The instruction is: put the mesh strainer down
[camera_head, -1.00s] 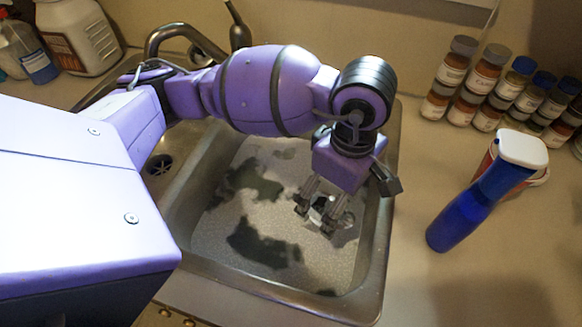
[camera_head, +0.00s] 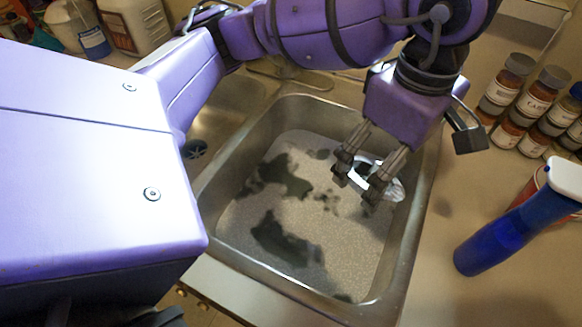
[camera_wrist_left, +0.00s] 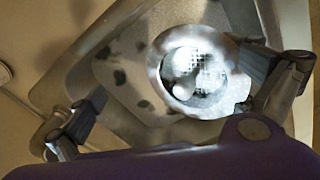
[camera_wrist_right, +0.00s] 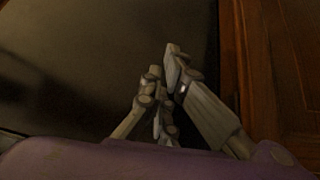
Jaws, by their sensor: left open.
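The mesh strainer (camera_head: 396,190) is a small bright round thing low in the sink basin, near its right wall, partly hidden by my left gripper's fingers. In the left wrist view the strainer (camera_wrist_left: 196,72) shows a pale round rim and a fine grid, lying between the spread fingers. My left gripper (camera_head: 356,187) points down over the strainer, open, with its fingers apart. I cannot tell whether a finger touches the rim. My right gripper (camera_wrist_right: 164,62) shows only in its own wrist view, with its fingertips close together and nothing seen between them, away from the sink.
The metal sink (camera_head: 415,230) has raised walls around the strainer; its speckled floor has dark patches. A blue bottle with a white top (camera_head: 510,235) stands on the right counter. Several spice jars (camera_head: 503,88) line the back right. White jugs (camera_head: 135,22) stand at the back left.

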